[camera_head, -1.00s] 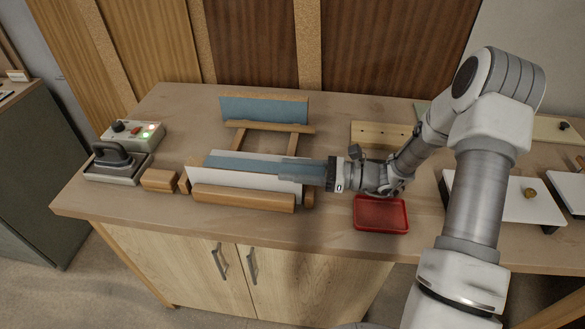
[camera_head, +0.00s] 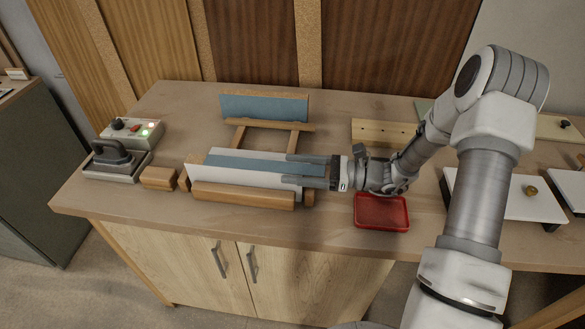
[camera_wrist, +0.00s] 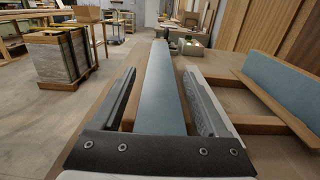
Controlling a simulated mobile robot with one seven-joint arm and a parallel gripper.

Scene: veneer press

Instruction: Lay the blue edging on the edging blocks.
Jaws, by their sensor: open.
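The blue edging (camera_head: 240,163) is a long, flat strip lying along the top of a white-sided piece on the bench. It also shows in the wrist view (camera_wrist: 162,88), running straight away between my fingers. My gripper (camera_head: 289,169) is open at the strip's right end, with one finger on each side of it; in the wrist view both fingers (camera_wrist: 160,78) stand apart from the strip. The supports under the strip are mostly hidden, so I cannot make out the edging blocks.
A wooden rail (camera_head: 243,196) runs in front of the strip, with a wooden block (camera_head: 158,179) to its left. A blue-faced board (camera_head: 264,108) stands behind on a wooden frame. A red tray (camera_head: 381,226) lies below my wrist. An iron (camera_head: 113,155) rests at the left.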

